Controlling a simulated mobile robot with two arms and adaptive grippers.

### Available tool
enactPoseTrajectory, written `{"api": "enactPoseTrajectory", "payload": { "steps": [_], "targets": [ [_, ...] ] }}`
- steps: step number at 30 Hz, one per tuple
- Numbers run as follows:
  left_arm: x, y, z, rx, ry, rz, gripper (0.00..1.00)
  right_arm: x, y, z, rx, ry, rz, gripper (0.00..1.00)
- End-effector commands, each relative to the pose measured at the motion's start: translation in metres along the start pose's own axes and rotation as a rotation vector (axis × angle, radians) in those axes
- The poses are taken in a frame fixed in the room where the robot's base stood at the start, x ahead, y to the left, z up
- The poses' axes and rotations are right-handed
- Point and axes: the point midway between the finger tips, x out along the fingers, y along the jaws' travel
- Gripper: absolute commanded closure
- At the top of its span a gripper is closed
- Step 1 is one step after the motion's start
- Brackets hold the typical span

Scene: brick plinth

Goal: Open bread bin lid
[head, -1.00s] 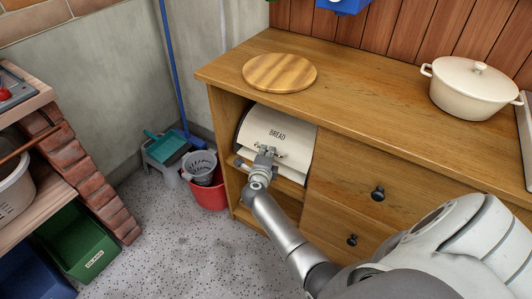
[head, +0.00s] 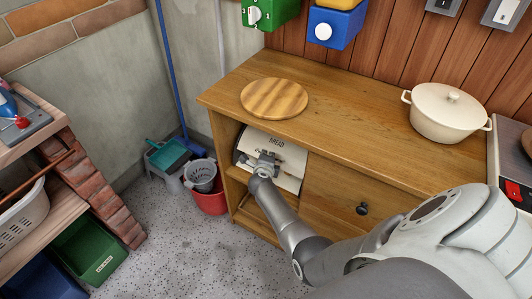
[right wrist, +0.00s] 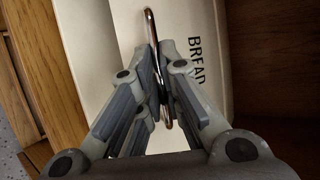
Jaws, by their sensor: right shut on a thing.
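The bread bin (head: 292,172) is cream with black BREAD lettering and stands in the open upper compartment of the wooden cabinet, under the worktop. My right gripper (head: 266,158) is at the lid's front. In the right wrist view its fingers (right wrist: 158,50) are closed on the lid's thin metal handle (right wrist: 150,22), with the lettering beside them. The bin's cream front also fills the middle of the right wrist view (right wrist: 105,28). The gripper hides part of the front, and I cannot tell how far the lid is raised. My left gripper is out of view.
The worktop (head: 345,120) overhangs the bin closely. It carries a round wooden board (head: 274,98) and a cream lidded pot (head: 449,112). A drawer with a dark knob (head: 362,208) is right of the bin. A red bucket (head: 209,203) stands left of the cabinet on open floor.

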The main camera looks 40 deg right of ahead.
Motion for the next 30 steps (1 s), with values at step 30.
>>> {"api": "enactPoseTrajectory", "payload": {
  "steps": [30],
  "targets": [
    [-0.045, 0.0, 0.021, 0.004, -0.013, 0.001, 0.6, 0.023, -0.067, -0.011, 0.022, 0.004, 0.032, 1.0]
  ]
}}
